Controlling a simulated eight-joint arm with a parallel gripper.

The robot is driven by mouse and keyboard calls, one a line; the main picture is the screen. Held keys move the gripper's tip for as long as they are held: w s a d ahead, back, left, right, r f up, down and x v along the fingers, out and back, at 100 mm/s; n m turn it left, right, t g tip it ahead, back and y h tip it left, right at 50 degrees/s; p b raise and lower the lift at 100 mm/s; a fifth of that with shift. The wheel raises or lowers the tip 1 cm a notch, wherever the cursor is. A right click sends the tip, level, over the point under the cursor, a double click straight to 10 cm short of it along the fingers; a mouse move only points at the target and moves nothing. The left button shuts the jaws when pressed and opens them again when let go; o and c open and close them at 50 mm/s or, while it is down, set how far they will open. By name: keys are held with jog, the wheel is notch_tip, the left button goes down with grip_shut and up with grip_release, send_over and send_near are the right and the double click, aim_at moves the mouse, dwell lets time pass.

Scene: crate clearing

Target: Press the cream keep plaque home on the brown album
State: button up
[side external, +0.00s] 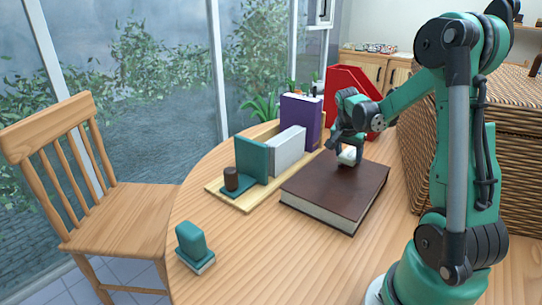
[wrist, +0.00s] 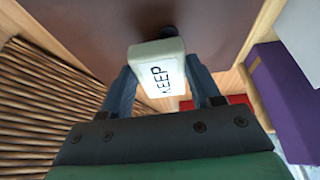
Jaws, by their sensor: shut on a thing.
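The brown album (side external: 338,190) lies flat on the wooden table, and its cover also fills the top of the wrist view (wrist: 95,22). The cream plaque (side external: 347,156) is at the album's far end. In the wrist view the plaque (wrist: 158,62) shows the word KEEP, with a small dark round thing just behind it. My gripper (side external: 347,146) is shut on the plaque, with one finger on each side of it in the wrist view (wrist: 162,82). I cannot tell whether the plaque touches the cover or hangs just above it.
A wooden board (side external: 240,203) left of the album bears a teal upright (side external: 252,160), a brown cylinder (side external: 231,178), a grey block (side external: 288,151). A purple box (side external: 300,122), red holder (side external: 350,82) and wicker basket (side external: 510,140) stand behind. A teal stamp-like block (side external: 192,243) stands front left.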

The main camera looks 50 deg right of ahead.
jog(key=shift+f, duration=0.65)
jog(key=o, duration=1.3)
jog(key=shift+o, duration=0.2)
jog(key=shift+a+r, duration=0.2)
jog(key=shift+r, duration=0.35)
jog(key=v, duration=0.4)
jog(key=shift+w+a+r, duration=0.15)
jog(key=shift+a+r, duration=0.1)
jog(key=shift+a, duration=0.1)
jog(key=w+a+r+n+t+y, duration=0.1)
jog(key=a+n+t+y, duration=0.1)
jog(key=a+n, duration=0.7)
jog(key=w+a+r+n+t+y, duration=0.1)
jog(key=a+n+t, duration=0.4)
jog(key=a, duration=1.2)
jog(key=n+y, duration=0.1)
jog(key=n, duration=0.3)
jog(key=shift+a+r+y, duration=0.25)
jog(key=shift+r+y, duration=0.05)
